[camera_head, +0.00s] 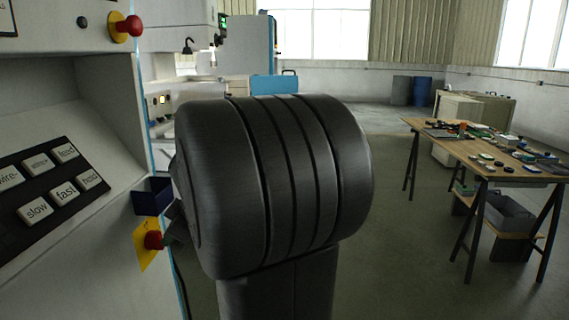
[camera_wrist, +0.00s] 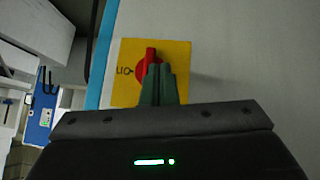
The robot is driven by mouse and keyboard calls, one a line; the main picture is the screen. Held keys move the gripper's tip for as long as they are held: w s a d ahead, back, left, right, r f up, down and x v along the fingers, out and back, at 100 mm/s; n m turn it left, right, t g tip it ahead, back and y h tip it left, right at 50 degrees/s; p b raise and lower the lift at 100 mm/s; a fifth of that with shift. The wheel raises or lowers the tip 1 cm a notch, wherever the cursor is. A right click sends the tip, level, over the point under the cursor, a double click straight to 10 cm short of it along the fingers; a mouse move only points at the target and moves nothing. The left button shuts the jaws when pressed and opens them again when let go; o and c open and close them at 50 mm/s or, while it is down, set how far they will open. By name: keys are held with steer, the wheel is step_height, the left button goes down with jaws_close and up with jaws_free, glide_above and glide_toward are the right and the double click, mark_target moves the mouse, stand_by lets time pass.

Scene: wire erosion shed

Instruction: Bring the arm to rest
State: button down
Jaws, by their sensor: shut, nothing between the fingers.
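My gripper (camera_wrist: 158,72) shows in the wrist view with its two green fingers shut together and empty. Its fingertips are in front of a red rotary switch (camera_wrist: 143,68) on a yellow plate (camera_wrist: 182,53), covering the knob's lower right part. I cannot tell whether they touch the knob. The knob's handle looks upright in the wrist view. In the head view the red switch (camera_head: 153,240) and yellow plate (camera_head: 146,258) are on the machine's side at the lower left. My dark arm fills the middle of that view and hides most of my gripper.
The machine panel (camera_head: 60,180) with labelled keys stands close on the left, with a red emergency button (camera_head: 127,27) above. A dark blue box (camera_head: 152,196) juts out above the switch. A wooden table (camera_head: 440,146) with many small items stands right. Floor between is clear.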

steer(key=d+r+g+p, duration=0.1)
steer(key=d+r+p, duration=0.3)
steer(key=r, duration=0.3)
steer(key=shift+d+r+m+y, duration=0.25)
steer(key=shift+d+m+y, duration=0.05)
steer(key=shift+d+m, duration=0.15)
